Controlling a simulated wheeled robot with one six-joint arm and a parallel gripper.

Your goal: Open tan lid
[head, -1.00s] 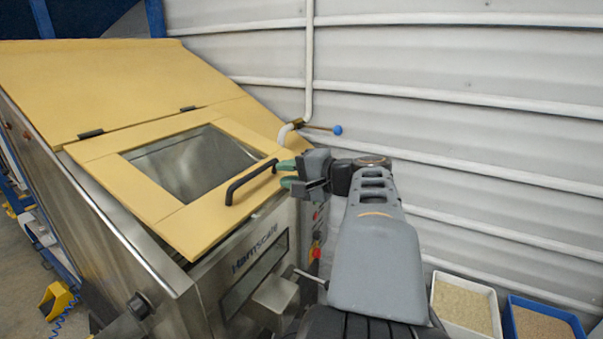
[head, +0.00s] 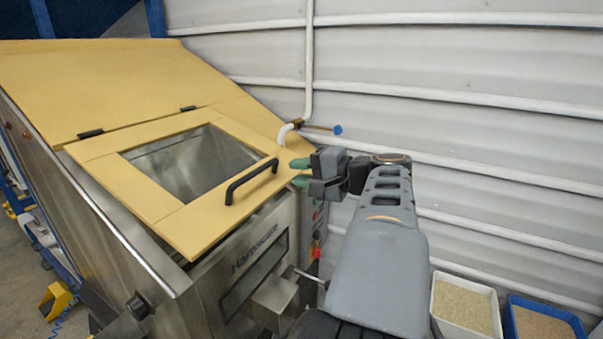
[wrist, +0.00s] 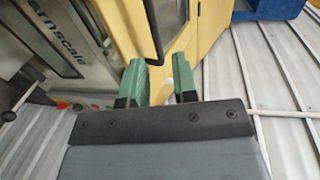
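The tan lid (head: 100,151) lies sloped over the front of the steel hopper, hinged along its upper edge. A window in it shows the metal interior. A dark gap shows under its front edge; I cannot tell whether the lid is slightly raised. A black bar handle (head: 250,181) is fixed near its front right edge. My gripper (head: 301,172) is open and empty, just right of the handle's upper end and apart from it. In the wrist view, my green fingertips (wrist: 159,72) are spread, with part of the black handle (wrist: 152,28) beyond the gap.
The hopper's steel front (head: 230,292) stands below the lid. A blue-knobbed valve lever (head: 337,130) and white pipe are behind my gripper, near the corrugated wall (head: 450,75). A white bin (head: 465,305) and a blue bin (head: 541,323) stand at lower right.

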